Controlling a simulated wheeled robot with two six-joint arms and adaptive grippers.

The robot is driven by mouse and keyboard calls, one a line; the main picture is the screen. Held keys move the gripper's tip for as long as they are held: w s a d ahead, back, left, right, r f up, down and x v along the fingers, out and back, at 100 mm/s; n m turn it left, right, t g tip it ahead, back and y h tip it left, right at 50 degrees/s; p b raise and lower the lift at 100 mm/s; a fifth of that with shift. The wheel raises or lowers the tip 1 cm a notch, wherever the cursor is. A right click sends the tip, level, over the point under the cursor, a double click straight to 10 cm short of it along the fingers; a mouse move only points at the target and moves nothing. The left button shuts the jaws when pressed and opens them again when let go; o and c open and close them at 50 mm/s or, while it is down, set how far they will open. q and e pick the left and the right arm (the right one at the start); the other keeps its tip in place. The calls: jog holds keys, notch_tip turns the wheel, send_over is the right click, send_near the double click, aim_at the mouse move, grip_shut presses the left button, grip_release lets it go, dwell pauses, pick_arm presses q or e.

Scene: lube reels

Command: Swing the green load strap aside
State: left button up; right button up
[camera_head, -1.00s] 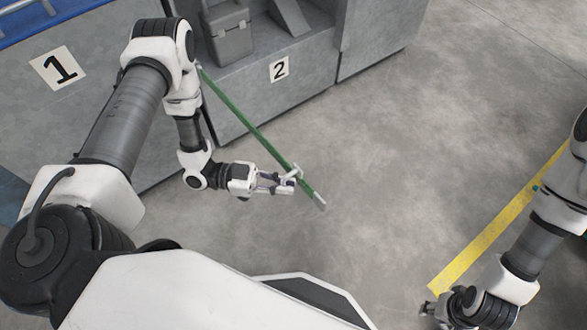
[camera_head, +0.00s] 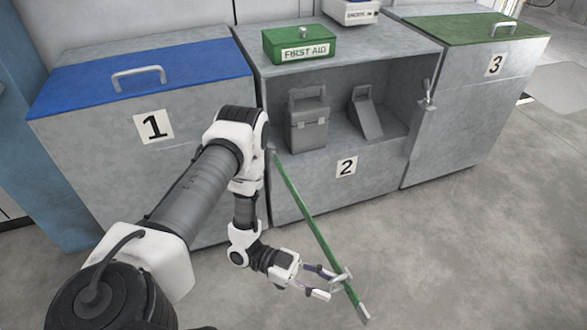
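The green load strap (camera_head: 309,222) is a long, straight green bar with a pale end. It runs from the front left edge of bay 2 down and to the right, out over the floor, crossing in front of bay 2. My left gripper (camera_head: 332,285) is near its free lower end. The fingers look parted; the upper fingertip overlaps the strap in the picture, and the lower one lies to its left. I cannot tell whether either touches it. My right gripper is out of view.
The open bay 2 (camera_head: 384,165) holds a grey case (camera_head: 309,125) and a tilted grey block (camera_head: 366,115). A green first aid box (camera_head: 300,43) stands on top. Blue-lidded cabinet 1 (camera_head: 80,140) and green-lidded cabinet 3 (camera_head: 465,100) flank it. The floor at right is clear.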

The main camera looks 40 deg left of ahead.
pick_arm(q)
jog(key=v, duration=1)
jog(key=shift+a, duration=0.2)
